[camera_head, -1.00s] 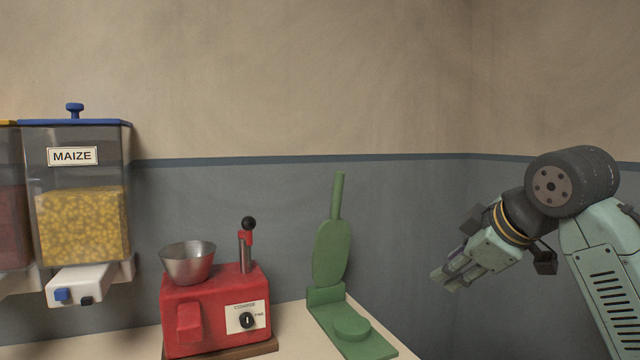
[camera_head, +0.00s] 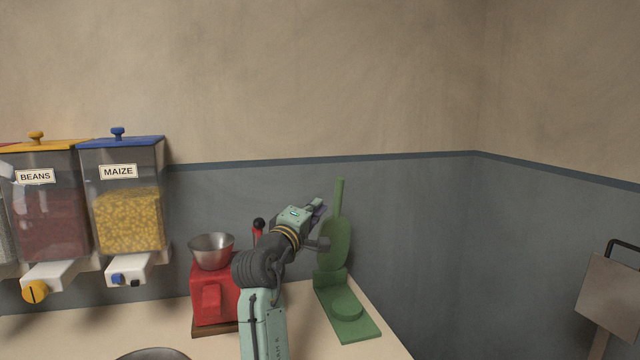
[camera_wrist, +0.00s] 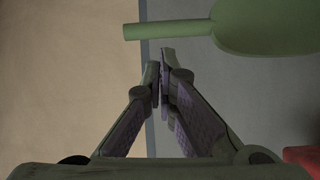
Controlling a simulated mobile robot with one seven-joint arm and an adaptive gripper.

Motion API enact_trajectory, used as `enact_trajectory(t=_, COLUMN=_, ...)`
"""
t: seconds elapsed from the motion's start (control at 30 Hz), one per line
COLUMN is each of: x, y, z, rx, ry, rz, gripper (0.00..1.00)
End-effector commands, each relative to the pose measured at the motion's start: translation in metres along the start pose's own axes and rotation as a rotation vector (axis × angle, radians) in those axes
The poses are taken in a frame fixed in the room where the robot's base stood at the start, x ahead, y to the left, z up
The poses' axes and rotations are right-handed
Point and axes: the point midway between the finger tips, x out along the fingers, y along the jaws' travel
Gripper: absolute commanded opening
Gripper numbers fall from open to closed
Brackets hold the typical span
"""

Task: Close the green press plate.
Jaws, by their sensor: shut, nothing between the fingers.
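The green press stands at the back of the counter. Its upper plate (camera_head: 336,240) is raised upright, with the handle (camera_head: 339,196) pointing up. The flat green base (camera_head: 348,325) with a round raised disc (camera_head: 346,302) lies on the counter in front of it. My gripper (camera_head: 319,208) is shut and empty, just left of the upright plate near the lower handle, and partly overlaps its edge in the head view. In the wrist view, the fingertips (camera_wrist: 162,58) are close together, and the plate (camera_wrist: 265,25) and its handle (camera_wrist: 168,30) lie just beyond them.
A red grinder (camera_head: 210,292) with a metal bowl (camera_head: 212,250) stands left of my arm. Dispensers marked BEANS (camera_head: 50,200) and MAIZE (camera_head: 128,215) hang further left. The wall is close behind the press. A flat board with a dark handle (camera_head: 612,295) is at far right.

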Motion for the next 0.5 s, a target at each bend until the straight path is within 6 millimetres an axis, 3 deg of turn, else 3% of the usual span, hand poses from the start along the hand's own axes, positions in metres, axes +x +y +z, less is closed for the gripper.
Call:
enact_trajectory(t=0.1, x=-0.010, y=-0.003, z=-0.011, rx=-0.055, ry=-0.015, rz=0.027, gripper=0.00)
enact_trajectory(t=0.23, x=-0.005, y=-0.002, z=-0.012, rx=-0.072, ry=-0.022, rz=0.036, gripper=0.00)
enact_trajectory(t=0.5, x=0.042, y=0.003, z=-0.011, rx=-0.070, ry=-0.021, rz=0.035, gripper=0.00)
